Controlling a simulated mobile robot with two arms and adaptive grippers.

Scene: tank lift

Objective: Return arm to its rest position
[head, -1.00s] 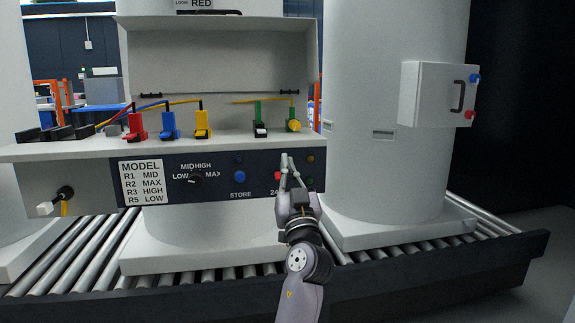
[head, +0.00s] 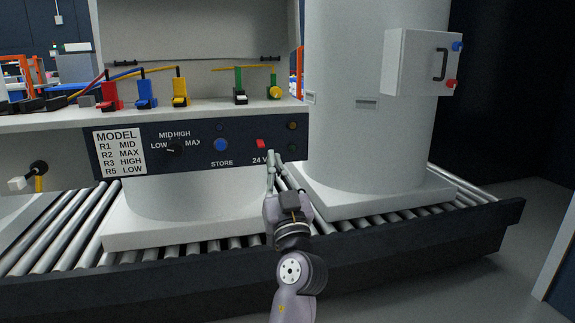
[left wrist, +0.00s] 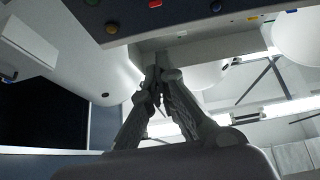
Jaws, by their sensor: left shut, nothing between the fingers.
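My left gripper (head: 271,158) is in the middle of the head view, pointing up, with its fingers together and nothing between them. Its fingertips are just below and right of the red 24 V switch (head: 260,143) on the dark control panel (head: 222,158). I cannot tell in the head view how far they are from the panel. In the left wrist view the fingers (left wrist: 157,75) meet at their tips, with the underside of the panel (left wrist: 128,18) above them. My right gripper is not in view.
A shelf (head: 60,122) juts out above the panel, carrying coloured plugs such as the yellow one (head: 180,92). A roller conveyor (head: 52,238) with a dark front rail (head: 420,258) runs below. A tank (head: 335,150) with a white box (head: 415,62) stands right. Open floor (head: 545,205) shows at far right.

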